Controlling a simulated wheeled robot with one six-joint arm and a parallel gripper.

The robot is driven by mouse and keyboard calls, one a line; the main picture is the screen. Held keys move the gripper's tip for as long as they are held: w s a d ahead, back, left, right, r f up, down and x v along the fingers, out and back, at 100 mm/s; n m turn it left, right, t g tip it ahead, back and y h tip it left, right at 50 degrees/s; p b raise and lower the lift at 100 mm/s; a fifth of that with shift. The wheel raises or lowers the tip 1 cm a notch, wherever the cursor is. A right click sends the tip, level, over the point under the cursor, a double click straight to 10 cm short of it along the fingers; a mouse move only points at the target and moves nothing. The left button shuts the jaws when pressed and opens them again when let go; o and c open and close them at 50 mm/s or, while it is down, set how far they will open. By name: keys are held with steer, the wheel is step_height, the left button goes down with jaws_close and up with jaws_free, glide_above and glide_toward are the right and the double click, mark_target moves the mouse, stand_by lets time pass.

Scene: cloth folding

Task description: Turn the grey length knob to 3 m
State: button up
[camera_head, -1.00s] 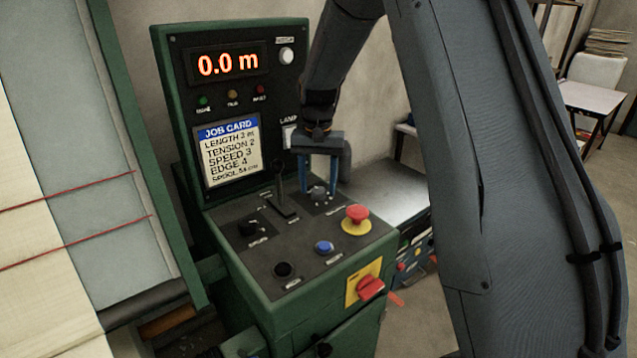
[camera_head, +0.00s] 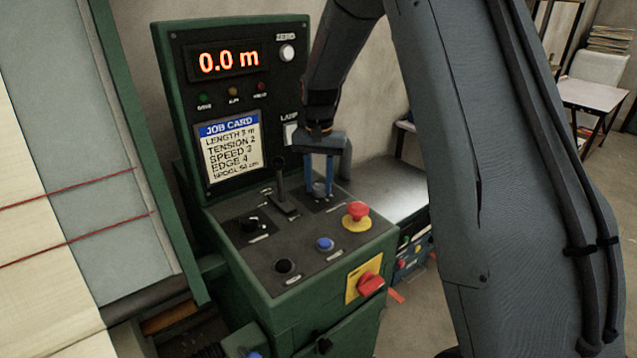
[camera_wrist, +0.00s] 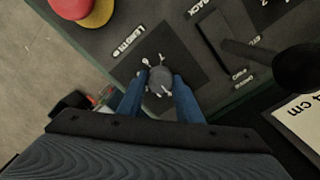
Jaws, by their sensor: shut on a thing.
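The grey length knob (camera_wrist: 160,80) sits on a dark plate beside the label LENGTH in the wrist view. My gripper (camera_wrist: 160,84) has its two blue fingers on either side of the knob, shut on it. In the head view my gripper (camera_head: 319,192) reaches down onto the knob (camera_head: 319,188) at the back right of the sloped panel, and the fingers partly hide it. The display (camera_head: 229,61) reads 0.0 m. The job card (camera_head: 231,147) lists length 3 m. The knob's pointer setting is too small to read.
A black lever (camera_head: 281,185) stands just left of my gripper. A red mushroom button (camera_head: 357,210) is in front to the right. A black knob (camera_head: 250,225), a blue button (camera_head: 324,244) and a red switch (camera_head: 369,284) are also on the green console.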

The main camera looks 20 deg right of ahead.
mark_target(319, 186)
steer(key=m, duration=0.3)
steer(key=shift+m, duration=0.4)
steer(key=shift+w+r+m, duration=0.1)
steer(key=shift+m, duration=1.9)
steer(key=o, duration=1)
steer(key=shift+o, duration=0.2)
step_height(319, 186, up, 8)
steer(key=shift+f+b, duration=0.15)
steer(key=shift+b, duration=0.8)
